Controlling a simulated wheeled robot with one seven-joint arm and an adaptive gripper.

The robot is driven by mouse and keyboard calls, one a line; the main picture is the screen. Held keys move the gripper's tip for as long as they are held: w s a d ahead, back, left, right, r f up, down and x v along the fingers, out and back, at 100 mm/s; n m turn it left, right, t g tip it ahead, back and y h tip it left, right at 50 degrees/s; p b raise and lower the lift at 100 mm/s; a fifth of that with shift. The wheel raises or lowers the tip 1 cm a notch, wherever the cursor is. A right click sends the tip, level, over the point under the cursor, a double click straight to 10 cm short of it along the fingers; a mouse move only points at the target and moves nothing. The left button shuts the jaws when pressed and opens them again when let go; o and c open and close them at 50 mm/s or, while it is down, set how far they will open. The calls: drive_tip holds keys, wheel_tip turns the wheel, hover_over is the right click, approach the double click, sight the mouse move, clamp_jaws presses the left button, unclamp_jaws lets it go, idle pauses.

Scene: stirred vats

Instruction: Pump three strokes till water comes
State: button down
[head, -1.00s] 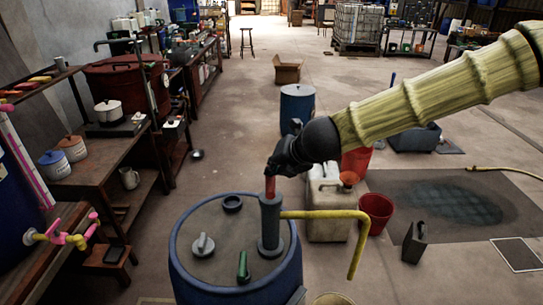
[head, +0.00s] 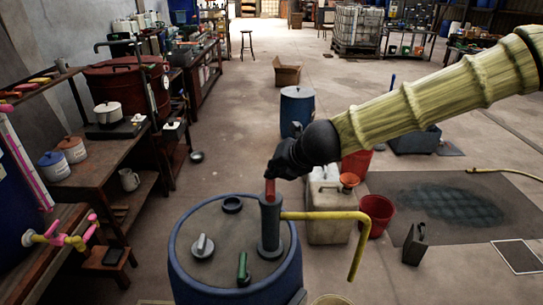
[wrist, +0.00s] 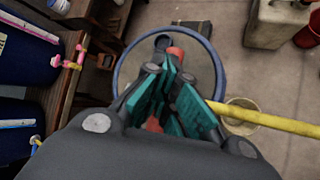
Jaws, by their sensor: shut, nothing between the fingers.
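A grey pump (head: 270,224) stands upright on the lid of a blue drum (head: 220,282). Its red plunger (head: 270,189) sticks up a short way from the top. My gripper (head: 274,172) is shut right at the plunger's top, with nothing held between its fingers; whether it touches is unclear. In the wrist view, the green-padded fingers (wrist: 173,88) are together, with red showing beyond and between them. A yellow spout (head: 325,215) runs right from the pump and bends down above a pale bucket (head: 331,299), cut off by the frame. No water shows at the spout.
A white jerrycan (head: 328,225), a red bucket (head: 376,213) and a dark can (head: 415,245) stand right of the drum. A workbench (head: 95,170) with pots lines the left. Open floor lies behind the drum.

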wheel_tip(320, 180, up, 7)
drive_tip(key=p, duration=0.5)
drive_tip(key=shift+p, duration=0.3)
idle(0.6)
drive_tip(key=shift+r, duration=0.1)
drive_tip(key=shift+r+p, duration=2.3)
drive_tip(key=shift+r, duration=0.65)
wheel_tip(320, 180, down, 6)
drive_tip(key=b, duration=0.5)
idle(0.8)
drive_tip(key=shift+f, duration=0.15)
idle(1.2)
